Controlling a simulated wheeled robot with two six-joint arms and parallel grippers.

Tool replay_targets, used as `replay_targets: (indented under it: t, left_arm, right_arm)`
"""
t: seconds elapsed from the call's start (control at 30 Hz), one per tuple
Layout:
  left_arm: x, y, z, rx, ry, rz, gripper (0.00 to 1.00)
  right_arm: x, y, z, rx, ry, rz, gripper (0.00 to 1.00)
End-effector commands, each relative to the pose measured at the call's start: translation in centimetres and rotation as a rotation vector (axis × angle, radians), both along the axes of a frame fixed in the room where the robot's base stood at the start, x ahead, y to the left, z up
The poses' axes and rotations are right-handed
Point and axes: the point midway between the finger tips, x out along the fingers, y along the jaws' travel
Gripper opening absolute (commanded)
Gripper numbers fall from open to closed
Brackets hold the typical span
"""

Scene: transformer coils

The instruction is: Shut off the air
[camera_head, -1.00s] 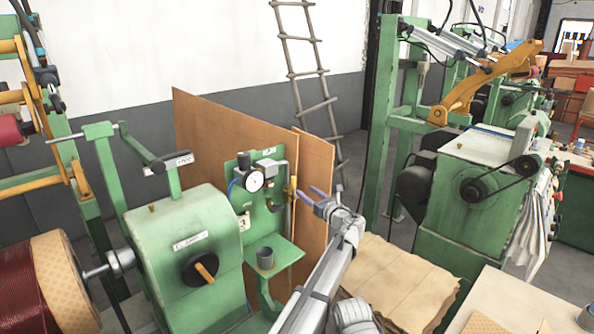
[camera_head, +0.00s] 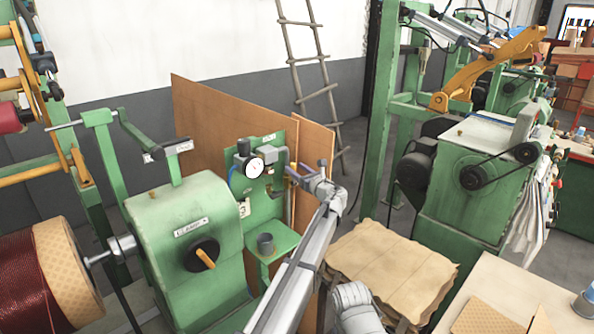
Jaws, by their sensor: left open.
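A green air panel (camera_head: 264,205) stands upright in the middle. It carries a round white pressure gauge (camera_head: 253,167) and a grey fitting (camera_head: 272,155) to the right of the gauge. My left gripper (camera_head: 291,174) reaches up from below to the panel's right edge, its slim fingers open and pointing at the fittings just right of the gauge. The fingers overlap the spot of a small yellow handle, which is now mostly hidden. I cannot tell whether they touch it. My right gripper is not in view.
A green machine (camera_head: 190,240) with a black knob (camera_head: 202,254) stands left of the panel. A grey cup (camera_head: 265,243) sits on the small green shelf below the gauge. Brown boards (camera_head: 215,118) stand behind. A stack of brown sheets (camera_head: 395,270) lies to the right.

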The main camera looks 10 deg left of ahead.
Motion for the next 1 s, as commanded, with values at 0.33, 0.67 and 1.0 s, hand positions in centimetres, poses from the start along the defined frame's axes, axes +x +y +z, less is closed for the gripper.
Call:
replay_targets:
  t: [0.33,0.67,1.0]
  left_arm:
    - [-0.03,0.0,0.0,0.0,0.0,0.0,0.38]
    - [-0.04,-0.02,0.0,0.0,0.0,0.0,0.01]
    - [-0.04,-0.03,0.0,0.0,0.0,0.0,0.0]
  right_arm:
    - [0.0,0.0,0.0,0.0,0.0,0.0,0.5]
    - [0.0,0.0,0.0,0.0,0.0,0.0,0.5]
    - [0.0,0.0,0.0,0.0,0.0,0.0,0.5]
